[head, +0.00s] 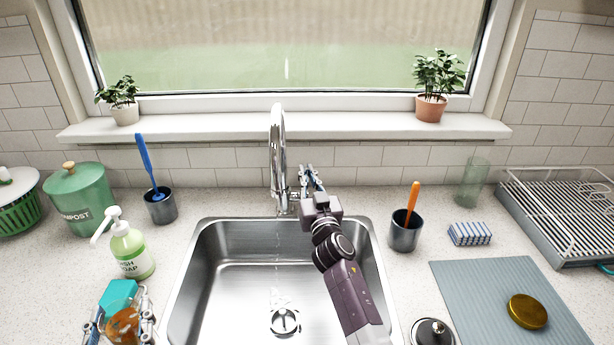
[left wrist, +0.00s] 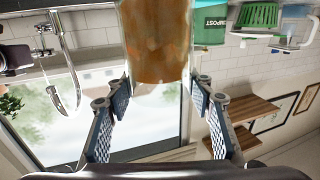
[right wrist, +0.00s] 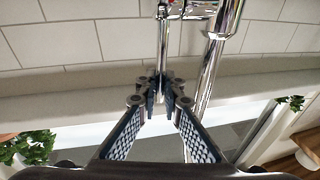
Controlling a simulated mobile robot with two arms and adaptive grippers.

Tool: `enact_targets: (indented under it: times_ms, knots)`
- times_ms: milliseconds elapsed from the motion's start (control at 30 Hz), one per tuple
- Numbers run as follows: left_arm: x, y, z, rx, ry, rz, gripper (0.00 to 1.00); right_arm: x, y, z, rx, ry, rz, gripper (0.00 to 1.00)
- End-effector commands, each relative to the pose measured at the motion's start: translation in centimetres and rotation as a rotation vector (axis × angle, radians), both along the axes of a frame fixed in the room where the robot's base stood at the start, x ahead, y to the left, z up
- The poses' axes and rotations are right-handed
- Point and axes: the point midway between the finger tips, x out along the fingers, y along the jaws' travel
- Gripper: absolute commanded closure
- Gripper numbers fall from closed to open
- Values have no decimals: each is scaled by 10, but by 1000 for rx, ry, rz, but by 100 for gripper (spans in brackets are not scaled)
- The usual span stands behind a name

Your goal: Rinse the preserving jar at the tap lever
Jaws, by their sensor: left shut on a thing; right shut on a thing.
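The preserving jar (head: 122,328), clear with orange-brown contents or stains, is between the fingers of my left gripper (head: 120,322) at the lower left, beside the sink. It also shows in the left wrist view (left wrist: 155,45), where the fingers close on its sides. The chrome tap (head: 278,155) stands behind the sink. My right gripper (head: 311,180) is at the tap's right side, shut on the tap lever (right wrist: 162,50), a thin chrome rod in the right wrist view. A faint streak shows above the drain; I cannot tell if it is water.
The steel sink (head: 215,290) is empty, with a drain (head: 285,320). A soap bottle (head: 130,250) stands at its left; a teal block (head: 118,292) is by the jar. A cup with an orange brush (head: 404,235), a sponge (head: 470,234) and a mat (head: 480,285) lie right.

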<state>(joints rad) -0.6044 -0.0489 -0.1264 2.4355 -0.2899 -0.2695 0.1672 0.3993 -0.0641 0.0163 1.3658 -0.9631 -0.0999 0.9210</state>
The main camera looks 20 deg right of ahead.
Motion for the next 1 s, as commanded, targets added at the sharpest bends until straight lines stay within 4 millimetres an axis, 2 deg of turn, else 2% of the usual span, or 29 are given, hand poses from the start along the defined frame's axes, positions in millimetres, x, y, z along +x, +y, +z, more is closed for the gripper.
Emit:
enact_targets:
  times_ms: [33,67,200,467,633,767,1000]
  knots:
    - [0,0,1,0,-3,0,98,0,1,0,0,1,1,100]
    - [0,0,1,0,-3,0,98,0,1,0,0,1,1,91]
    - [0,0,1,0,-3,0,98,0,0,0,0,1,1,76]
    - [0,0,1,0,-3,0,98,0,0,0,0,1,0,75]
    - [0,0,1,0,-3,0,98,-8,0,-2,-1,1,0,75]
    - [0,0,1,0,-3,0,98,-25,2,-5,-2,2,0,75]
    - [0,0,1,0,-2,0,98,-71,6,-11,0,3,0,75]
